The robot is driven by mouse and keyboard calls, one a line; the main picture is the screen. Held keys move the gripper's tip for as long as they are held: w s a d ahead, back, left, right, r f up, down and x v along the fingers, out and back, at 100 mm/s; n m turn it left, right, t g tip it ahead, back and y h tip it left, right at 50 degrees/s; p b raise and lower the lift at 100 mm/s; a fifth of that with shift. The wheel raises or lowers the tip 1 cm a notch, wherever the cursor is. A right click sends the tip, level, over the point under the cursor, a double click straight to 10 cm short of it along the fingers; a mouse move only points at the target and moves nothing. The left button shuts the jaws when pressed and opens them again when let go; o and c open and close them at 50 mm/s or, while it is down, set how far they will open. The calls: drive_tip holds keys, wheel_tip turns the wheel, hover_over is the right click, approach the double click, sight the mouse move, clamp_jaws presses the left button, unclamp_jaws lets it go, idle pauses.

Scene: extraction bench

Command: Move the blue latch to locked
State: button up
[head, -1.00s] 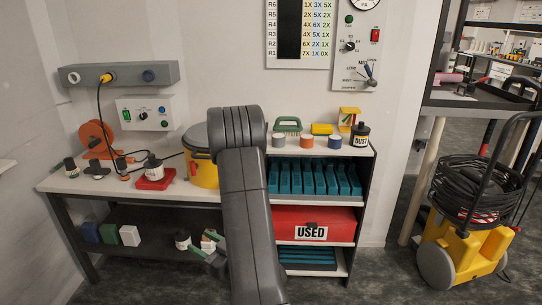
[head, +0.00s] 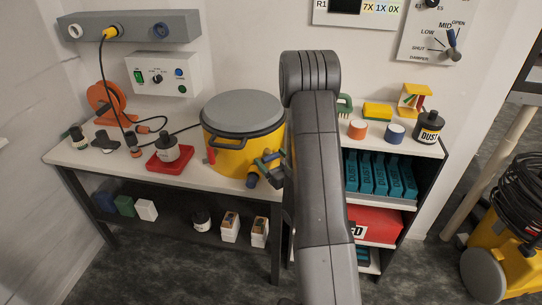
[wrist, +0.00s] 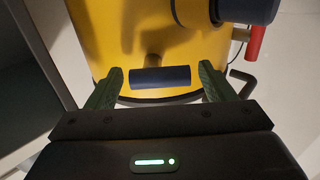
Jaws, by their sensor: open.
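The blue latch (wrist: 160,77) is a short dark blue bar on a stem on the side of the yellow drum. In the wrist view it lies crosswise between my green fingertips, with a gap at each end. In the head view the latch (head: 271,156) is small and partly hidden by my gripper (head: 270,165). My gripper (wrist: 161,70) is open and empty, its fingers either side of the bar. The yellow drum (head: 229,146) has a grey lid and stands on the bench. I cannot read any lock marking.
A thick blue port (wrist: 248,10) and a red lever (wrist: 257,42) stick out of the drum near the latch. A red tray (head: 170,161) with a black-topped bottle stands left of the drum. A shelf with teal dust boxes (head: 380,176) is to the right.

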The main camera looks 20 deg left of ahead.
drive_tip(key=shift+w+a, duration=0.3)
drive_tip(key=shift+a, duration=0.2)
drive_tip(key=c, duration=1)
